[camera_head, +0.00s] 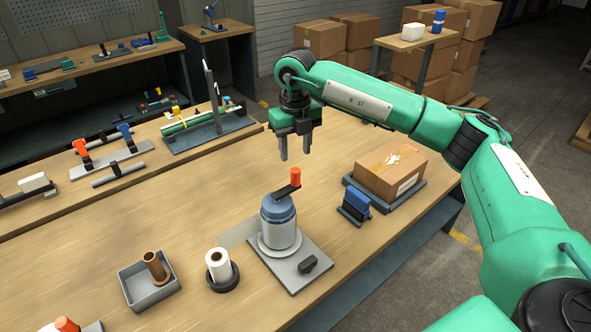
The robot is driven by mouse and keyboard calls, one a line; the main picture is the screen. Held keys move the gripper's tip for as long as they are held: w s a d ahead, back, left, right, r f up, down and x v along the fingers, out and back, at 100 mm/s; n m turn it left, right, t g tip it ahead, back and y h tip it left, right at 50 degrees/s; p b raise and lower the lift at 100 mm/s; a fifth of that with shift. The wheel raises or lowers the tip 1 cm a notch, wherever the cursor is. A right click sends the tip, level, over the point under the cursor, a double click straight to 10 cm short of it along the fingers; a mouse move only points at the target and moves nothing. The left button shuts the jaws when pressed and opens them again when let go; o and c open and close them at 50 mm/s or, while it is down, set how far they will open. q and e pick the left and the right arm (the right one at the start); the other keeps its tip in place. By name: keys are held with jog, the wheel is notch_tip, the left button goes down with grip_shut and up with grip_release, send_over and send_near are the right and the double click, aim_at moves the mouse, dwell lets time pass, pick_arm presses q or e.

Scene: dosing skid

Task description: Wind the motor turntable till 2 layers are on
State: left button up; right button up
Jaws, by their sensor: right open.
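The motor turntable (309,250) is a grey base plate with a pale round disc, on the front middle of the bench. On the disc stands a motor-like cylinder (283,238), pale grey below and blue on top. A dark crank arm with an upright orange knob (295,177) sits over the top. A dark knob or switch (308,264) is on the plate's front right. My right gripper (295,151) points down, open and empty, above and behind the crank, apart from it. I cannot make out how many layers are on the cylinder. My left gripper is not in view.
A white roll (218,262) stands in a dark round holder left of the turntable. A grey tray (147,296) holds a brown spool. A blue block in a dark holder (355,203) and a taped carton (390,172) stand right. Clamps and fixtures line the bench's back left.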

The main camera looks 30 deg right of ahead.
notch_tip(320, 180, up, 5)
jog(key=shift+r+b, duration=0.15)
jog(key=shift+b, duration=0.25)
